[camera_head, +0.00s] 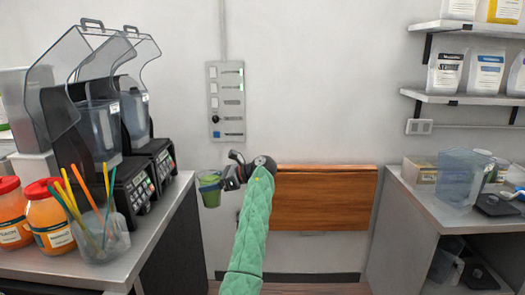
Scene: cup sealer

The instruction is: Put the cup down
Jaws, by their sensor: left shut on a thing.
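A green cup (209,190) is held upright in my left gripper (224,179), just right of the left counter's edge. The gripper is shut on the cup's side. The cup hangs in the air, with the gap between the counters below it. My left arm, in a green quilted sleeve, reaches up from the bottom middle. My right gripper does not show.
The left counter (160,215) carries two blenders, orange jars (47,215) and a clear holder with straws (102,238). A brown wooden panel (325,205) is at the wall behind my arm. The right counter (418,206) holds a clear container (461,178).

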